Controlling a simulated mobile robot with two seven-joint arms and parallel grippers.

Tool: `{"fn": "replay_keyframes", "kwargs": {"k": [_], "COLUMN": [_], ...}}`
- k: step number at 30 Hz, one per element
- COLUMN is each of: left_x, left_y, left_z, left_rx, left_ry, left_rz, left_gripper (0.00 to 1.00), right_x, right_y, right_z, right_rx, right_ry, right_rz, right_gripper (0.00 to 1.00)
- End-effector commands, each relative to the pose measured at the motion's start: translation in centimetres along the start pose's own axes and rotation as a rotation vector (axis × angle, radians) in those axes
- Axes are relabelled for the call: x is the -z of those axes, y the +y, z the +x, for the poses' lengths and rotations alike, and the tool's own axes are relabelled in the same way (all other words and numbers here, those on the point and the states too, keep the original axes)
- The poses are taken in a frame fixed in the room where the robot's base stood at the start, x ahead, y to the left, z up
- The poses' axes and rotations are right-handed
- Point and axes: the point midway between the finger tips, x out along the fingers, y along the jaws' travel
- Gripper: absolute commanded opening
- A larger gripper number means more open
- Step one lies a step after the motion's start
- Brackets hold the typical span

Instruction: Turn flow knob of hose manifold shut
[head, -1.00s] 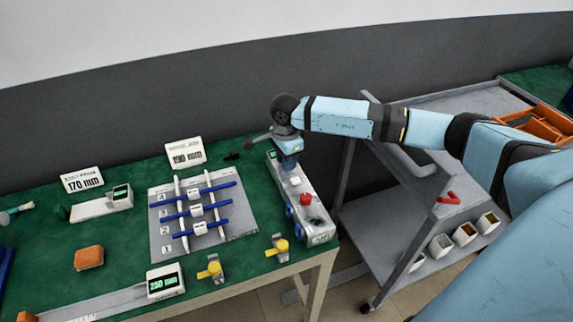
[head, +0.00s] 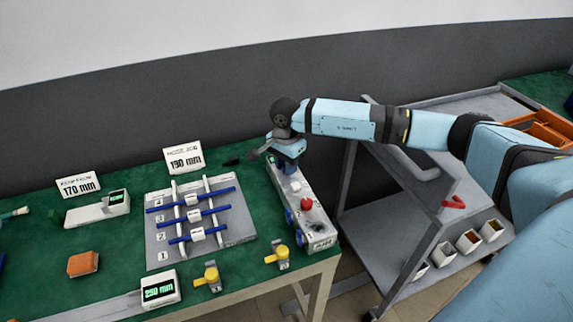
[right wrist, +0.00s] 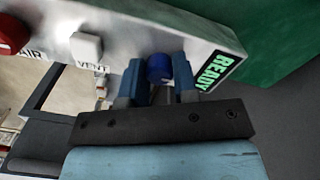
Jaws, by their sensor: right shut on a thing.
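The hose manifold is a long silver box (head: 318,232) at the right end of the green table in the head view. It carries a red knob (head: 306,203) and a white knob (head: 296,187); blue parts (head: 290,215) stick out of its side. In the right wrist view the red knob (right wrist: 12,34) is by the word AIR and the white knob (right wrist: 86,46) by VENT. My right gripper (head: 288,165) is over the manifold's far end. Its blue fingers (right wrist: 159,72) are shut on a blue knob (right wrist: 159,66), beside a green READY display (right wrist: 214,70). The blue knob's label is hidden.
Left of the manifold stands a grey rack (head: 233,230) with blue rods. Yellow-handled valves (head: 212,274) sit at the table's front edge. A small dark item (head: 231,161) lies behind. A grey cart (head: 375,230) stands right of the table.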

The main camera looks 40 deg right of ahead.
Motion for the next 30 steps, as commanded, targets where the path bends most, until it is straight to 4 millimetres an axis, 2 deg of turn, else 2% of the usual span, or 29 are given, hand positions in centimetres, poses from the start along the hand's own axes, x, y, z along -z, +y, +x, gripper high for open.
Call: {"fn": "replay_keyframes", "kwargs": {"k": [4, 5, 6, 8, 16, 20, 23, 30], "left_x": [0.0, 0.0, 0.0, 0.0, 0.0, 0.1, 0.1, 0.2], "left_y": [0.0, 0.0, 0.0, 0.0, 0.0, 0.0, 0.0, 0.0], "left_z": [0.0, 0.0, 0.0, 0.0, 0.0, -0.1, -0.1, -0.2], "left_rx": [0.0, 0.0, 0.0, 0.0, 0.0, 0.0, 0.0, 0.0], "left_ry": [0.0, 0.0, 0.0, 0.0, 0.0, 0.0, 0.0, -0.002], "left_rz": [-0.001, -0.001, -0.001, -0.001, -0.001, -0.001, -0.001, -0.003], "left_gripper": [0.43, 0.43, 0.43, 0.43, 0.43, 0.43, 0.43, 0.43], "right_x": [0.0, 0.0, 0.0, 0.0, 0.0, 0.0, 0.0, 0.0], "right_y": [-0.1, -0.1, -0.1, 0.0, 0.0, -0.1, -0.1, -0.1], "right_z": [-0.1, -0.1, -0.1, -0.1, -0.1, -1.1, -2.8, -8.3], "right_rx": [0.002, 0.002, 0.002, 0.002, 0.001, 0.003, 0.004, 0.004], "right_ry": [0.0, 0.0, 0.0, 0.0, 0.0, 0.0, 0.001, 0.001], "right_rz": [-0.001, -0.001, -0.001, 0.0, 0.0, 0.0, -0.001, 0.0], "right_gripper": [0.04, 0.32, 0.41, 0.53, 0.53, 0.53, 0.53, 0.53]}}
